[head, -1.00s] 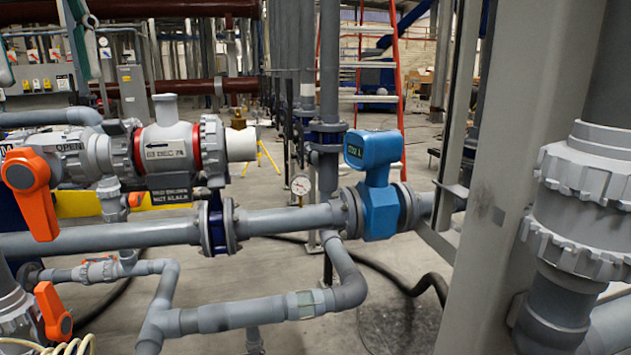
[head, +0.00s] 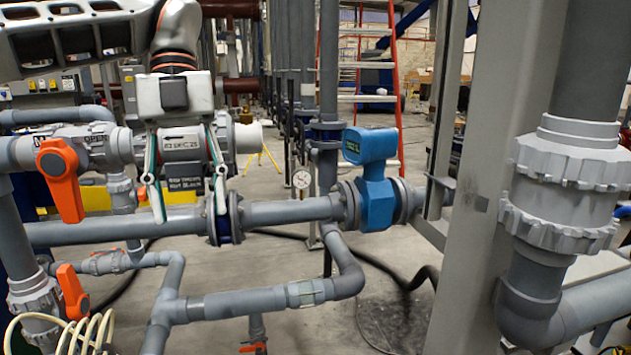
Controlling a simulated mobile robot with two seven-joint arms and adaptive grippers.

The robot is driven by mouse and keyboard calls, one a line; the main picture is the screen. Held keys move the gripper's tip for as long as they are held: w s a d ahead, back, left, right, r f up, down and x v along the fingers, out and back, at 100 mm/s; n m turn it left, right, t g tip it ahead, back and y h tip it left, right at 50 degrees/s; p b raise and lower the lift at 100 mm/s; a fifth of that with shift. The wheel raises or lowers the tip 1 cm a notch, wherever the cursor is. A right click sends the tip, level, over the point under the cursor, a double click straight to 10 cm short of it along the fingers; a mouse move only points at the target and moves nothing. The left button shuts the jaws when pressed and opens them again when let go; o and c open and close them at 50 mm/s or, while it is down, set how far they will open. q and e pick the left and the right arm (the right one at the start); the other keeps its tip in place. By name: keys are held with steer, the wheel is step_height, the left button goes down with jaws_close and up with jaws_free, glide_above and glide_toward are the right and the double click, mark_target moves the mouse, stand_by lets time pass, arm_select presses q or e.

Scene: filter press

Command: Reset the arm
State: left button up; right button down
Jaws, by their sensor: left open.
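My left arm comes in from the top left. Its left gripper (head: 190,214) points down with its two fingers spread wide apart. It is open, and nothing shows held between the fingers. The fingers hang in front of the grey valve body (head: 182,145) and the upper horizontal pipe (head: 285,211). I cannot tell whether they touch either. The gripper's body hides the top of the valve body. My right gripper is not in view.
An orange valve handle (head: 61,180) hangs left of the gripper; a second orange handle (head: 72,292) sits lower. A blue flow meter (head: 375,190) and a round gauge (head: 301,180) stand to the right. A grey column (head: 500,150) blocks the right side.

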arm_select(q)
steer(key=s+d+f+m+g+h, duration=0.2)
steer(key=s+d+f+m+h, duration=0.15)
steer(key=d+f, duration=0.6)
steer(key=s+d+f+m+g+h, duration=0.2)
steer(key=s+d+f+m+g, duration=0.15)
steer(key=d+f, duration=0.6)
steer(key=s+d+r+n+h, duration=0.1)
steer(key=s+d+n+h, duration=0.2)
steer(key=d+h, duration=1)
steer(key=w+a+f+n+t+h, duration=0.1)
steer(key=w+a+f+n+t, duration=0.3)
steer(key=n+t, duration=0.5)
steer(key=w+a+f+n+t+h, duration=0.1)
steer(key=w+a+n+t, duration=0.1)
steer(key=w+n+t, duration=0.6)
steer(key=a+f+n+t+y, duration=0.8)
steer(key=f+y, duration=0.1)
steer(key=f, duration=0.3)
steer(key=s+a+f+n+g+y, duration=0.1)
steer(key=s+a+f+n+y, duration=0.1)
steer(key=s+a+f, duration=0.4)
steer(key=s+a+f+n+g+y, duration=0.2)
steer(key=s+a+f+y, duration=0.3)
steer(key=a+f, duration=0.3)
steer(key=s+a+f+n+g+y, duration=0.2)
steer(key=s+a+f, duration=0.4)
steer(key=f, duration=0.7)
steer(key=shift+s+a+n+y, duration=0.4)
steer(key=shift+y, duration=0.25)
